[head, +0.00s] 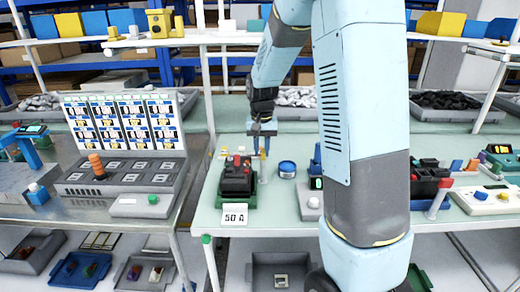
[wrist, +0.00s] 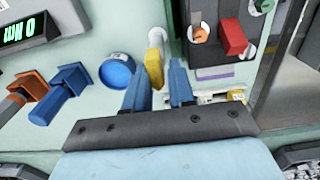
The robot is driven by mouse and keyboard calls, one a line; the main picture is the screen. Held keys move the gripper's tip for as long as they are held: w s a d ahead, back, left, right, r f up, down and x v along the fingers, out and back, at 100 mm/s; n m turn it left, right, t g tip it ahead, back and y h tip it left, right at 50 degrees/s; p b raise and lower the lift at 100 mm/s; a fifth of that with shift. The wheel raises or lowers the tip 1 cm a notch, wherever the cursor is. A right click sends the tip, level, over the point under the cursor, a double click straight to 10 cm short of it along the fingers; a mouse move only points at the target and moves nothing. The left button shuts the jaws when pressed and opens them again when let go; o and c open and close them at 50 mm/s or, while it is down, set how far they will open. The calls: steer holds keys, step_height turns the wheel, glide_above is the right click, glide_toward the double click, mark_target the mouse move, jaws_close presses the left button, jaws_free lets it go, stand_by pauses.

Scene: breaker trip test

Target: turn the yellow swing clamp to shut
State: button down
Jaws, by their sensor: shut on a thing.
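The yellow swing clamp (wrist: 155,58) shows in the wrist view as a short yellow arm by a pale post, beside the dark breaker unit. My gripper (wrist: 160,72) has its two blue fingers on either side of the yellow arm and is shut on it. The fingers hide part of the arm's near end. In the head view my gripper (head: 262,154) points down just right of the breaker unit (head: 237,180), and I cannot make out the yellow arm there. The breaker unit has a red lever (wrist: 233,37) and an orange knob (wrist: 200,33).
A round blue container (head: 287,169) stands right of my gripper. A 50 A card (head: 234,215) is at the table's front edge. In the wrist view, blue and orange handled tools (wrist: 62,88) and a lit display (wrist: 22,32) are to the left.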

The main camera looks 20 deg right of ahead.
steer(key=shift+n, duration=0.3)
steer(key=n, duration=0.8)
steer(key=shift+n, duration=0.4)
steer(key=n, duration=0.5)
steer(key=shift+d, duration=0.2)
steer(key=shift+w+d+r+n, duration=0.1)
steer(key=shift+d+r+n, duration=0.05)
steer(key=shift+n, duration=1.55)
